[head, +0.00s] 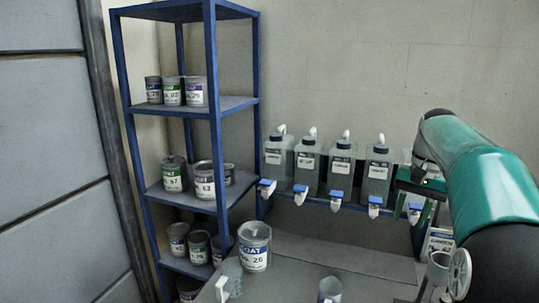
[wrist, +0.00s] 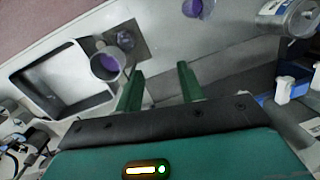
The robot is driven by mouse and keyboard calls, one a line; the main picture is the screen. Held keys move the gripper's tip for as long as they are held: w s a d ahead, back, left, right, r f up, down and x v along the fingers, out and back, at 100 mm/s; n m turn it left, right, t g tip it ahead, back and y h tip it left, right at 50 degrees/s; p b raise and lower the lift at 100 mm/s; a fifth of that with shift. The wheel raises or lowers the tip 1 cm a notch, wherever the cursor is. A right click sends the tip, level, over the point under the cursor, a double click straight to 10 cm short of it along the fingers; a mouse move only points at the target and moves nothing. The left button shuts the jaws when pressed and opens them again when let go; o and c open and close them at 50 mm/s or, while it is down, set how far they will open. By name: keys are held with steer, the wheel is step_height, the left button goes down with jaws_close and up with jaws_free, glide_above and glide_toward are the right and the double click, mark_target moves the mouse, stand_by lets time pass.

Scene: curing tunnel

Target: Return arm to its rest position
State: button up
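My gripper (wrist: 160,70) shows in the wrist view with its two green fingers apart and nothing between them. It is open and empty above the bench. In the head view my teal arm reaches in from the right edge, and the green gripper part (head: 420,187) is beside the right end of the bottle row. The fingertips cannot be made out clearly there.
A blue shelf (head: 214,150) with several paint cans stands left. A large can (head: 255,246) and a small cup (head: 330,290) stand on the bench. Dispenser bottles (head: 341,165) line the wall. A purple-filled cup (wrist: 108,66) and grey tray (wrist: 22,84) are near the fingers.

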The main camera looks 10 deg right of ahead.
steer(key=s+a+n+t+h, duration=0.1)
steer(key=s+a+n, duration=0.15)
steer(key=a, duration=0.85)
steer(key=s+a+f+n+t, duration=0.2)
steer(key=s+a+f, duration=0.3)
steer(key=s+a, duration=0.2)
steer(key=s+a+f+n+t, duration=0.2)
steer(key=s+a+f+n, duration=0.1)
steer(key=s+a, duration=0.5)
steer(key=shift+s+a+f+t+h, duration=0.3)
steer(key=shift+a+f+t, duration=0.15)
steer(key=shift+f, duration=0.45)
